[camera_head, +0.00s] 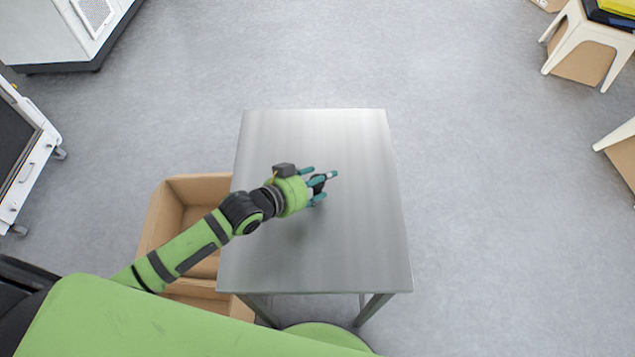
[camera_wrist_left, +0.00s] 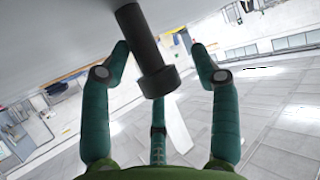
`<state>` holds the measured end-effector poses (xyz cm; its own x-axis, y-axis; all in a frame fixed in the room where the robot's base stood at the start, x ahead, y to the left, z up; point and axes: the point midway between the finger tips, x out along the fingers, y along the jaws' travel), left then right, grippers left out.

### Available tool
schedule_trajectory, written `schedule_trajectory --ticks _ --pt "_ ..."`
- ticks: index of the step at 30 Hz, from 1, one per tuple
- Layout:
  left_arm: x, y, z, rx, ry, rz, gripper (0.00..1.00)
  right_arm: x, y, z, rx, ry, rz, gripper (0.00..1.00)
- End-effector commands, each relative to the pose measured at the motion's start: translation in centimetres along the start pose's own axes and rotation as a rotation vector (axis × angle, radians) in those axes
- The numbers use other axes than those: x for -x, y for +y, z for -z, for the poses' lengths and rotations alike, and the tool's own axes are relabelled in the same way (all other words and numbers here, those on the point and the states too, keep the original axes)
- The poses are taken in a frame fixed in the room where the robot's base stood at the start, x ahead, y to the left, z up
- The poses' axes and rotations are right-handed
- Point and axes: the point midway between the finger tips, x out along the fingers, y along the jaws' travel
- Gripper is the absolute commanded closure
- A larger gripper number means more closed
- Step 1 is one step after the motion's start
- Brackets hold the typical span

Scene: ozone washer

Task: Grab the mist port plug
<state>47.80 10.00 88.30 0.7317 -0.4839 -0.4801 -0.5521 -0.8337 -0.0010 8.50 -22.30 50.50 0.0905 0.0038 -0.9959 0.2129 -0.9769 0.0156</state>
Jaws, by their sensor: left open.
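The mist port plug (camera_wrist_left: 147,55) is a dark grey cylinder with a wider end in the left wrist view. It sits between the spread fingers of my left gripper (camera_wrist_left: 163,52), with visible gaps to the left and right fingers. Its other end runs up to the grey table surface at the top of that view. In the head view, my left gripper (camera_head: 322,184) is over the middle of the metal table (camera_head: 320,250), open, with a dark shape partly hidden between its teal fingers (camera_head: 317,182). My right gripper is not in view.
An open cardboard box (camera_head: 163,215) stands against the table's left side. The rest of the tabletop is clear. A white cart (camera_head: 25,150) is at the far left. White stools (camera_head: 590,45) stand at the right. The grey floor around the table is open.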

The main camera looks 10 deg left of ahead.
Motion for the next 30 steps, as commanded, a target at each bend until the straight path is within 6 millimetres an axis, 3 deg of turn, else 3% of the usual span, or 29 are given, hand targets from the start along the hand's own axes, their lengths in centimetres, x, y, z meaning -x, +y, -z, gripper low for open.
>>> schedule_trajectory --ticks 4,5,6,9,23,30 --pt "0.0 0.0 0.0 0.000 0.000 -0.001 0.38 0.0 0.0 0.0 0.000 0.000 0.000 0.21" --pt "0.0 0.0 0.0 0.000 0.000 -0.001 0.46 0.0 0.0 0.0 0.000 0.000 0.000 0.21" --pt "0.0 0.0 0.0 0.000 0.000 -0.001 0.62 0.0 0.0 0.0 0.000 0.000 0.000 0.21" --pt "0.0 0.0 -0.1 0.000 0.000 -0.001 0.98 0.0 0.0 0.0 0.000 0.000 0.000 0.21" --pt "0.1 0.0 0.1 0.001 -0.001 -0.001 0.98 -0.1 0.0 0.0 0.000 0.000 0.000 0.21" --pt "1.3 0.0 2.5 -0.002 0.005 -0.001 0.98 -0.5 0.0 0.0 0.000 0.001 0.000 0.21"
